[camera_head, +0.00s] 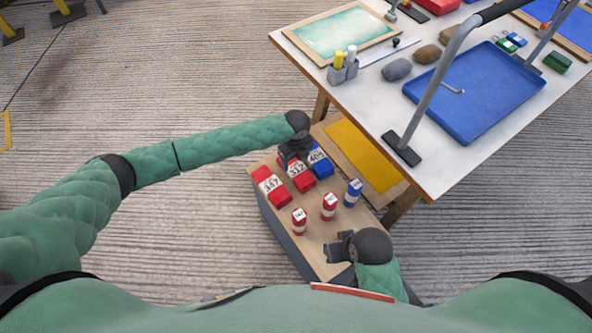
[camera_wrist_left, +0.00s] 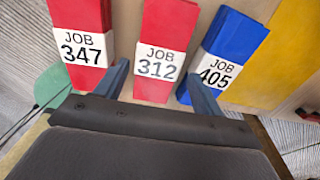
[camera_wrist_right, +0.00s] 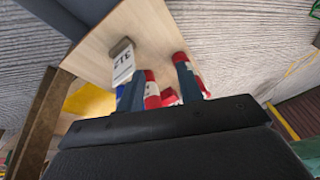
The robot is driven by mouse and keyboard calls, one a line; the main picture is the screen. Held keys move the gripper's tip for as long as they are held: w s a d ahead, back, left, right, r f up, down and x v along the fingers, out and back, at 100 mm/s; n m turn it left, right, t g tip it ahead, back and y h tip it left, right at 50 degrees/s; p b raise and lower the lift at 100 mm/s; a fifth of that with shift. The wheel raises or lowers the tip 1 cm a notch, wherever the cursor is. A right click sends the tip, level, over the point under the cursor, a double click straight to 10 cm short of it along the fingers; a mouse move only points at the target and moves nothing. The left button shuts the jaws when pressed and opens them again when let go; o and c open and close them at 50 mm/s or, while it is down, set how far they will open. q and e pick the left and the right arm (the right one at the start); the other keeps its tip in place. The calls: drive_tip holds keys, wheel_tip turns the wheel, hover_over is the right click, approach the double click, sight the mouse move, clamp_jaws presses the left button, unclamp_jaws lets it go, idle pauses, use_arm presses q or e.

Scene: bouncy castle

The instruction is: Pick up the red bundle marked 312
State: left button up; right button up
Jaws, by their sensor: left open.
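The red bundle marked 312 (camera_head: 301,178) lies on the low wooden-topped box, between a red bundle marked 347 (camera_head: 270,185) and a blue bundle marked 405 (camera_head: 320,163). In the left wrist view the 312 bundle (camera_wrist_left: 165,50) shows its white label, between the left fingers. My left gripper (camera_head: 294,156) is open above the bundle's far end; contact cannot be told. The 347 bundle (camera_wrist_left: 82,30) lies outside one finger and the 405 bundle (camera_wrist_left: 230,40) outside the other. My right gripper (camera_head: 338,247) is open over the box's near right edge.
A white worktable (camera_head: 460,165) with a blue tray (camera_head: 480,95) stands to the right. A yellow sheet (camera_head: 360,155) lies below its edge.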

sight(296, 168)
use_arm(q)
drive_tip(key=f, duration=0.3)
drive_tip(key=f+p, duration=0.1)
drive_tip(key=shift+s+f, duration=0.25)
drive_tip(key=shift+f, duration=0.55)
use_arm(e)
drive_tip(key=shift+d+r+h, duration=0.3)
drive_tip(key=shift+d+r, duration=0.65)
drive_tip(key=shift+r, duration=0.2)
use_arm(q)
drive_tip(key=c, duration=0.6)
drive_tip(key=shift+c, duration=0.5)
use_arm(e)
drive_tip(key=shift+s+f+g, duration=0.15)
drive_tip(key=shift+s+g, duration=0.15)
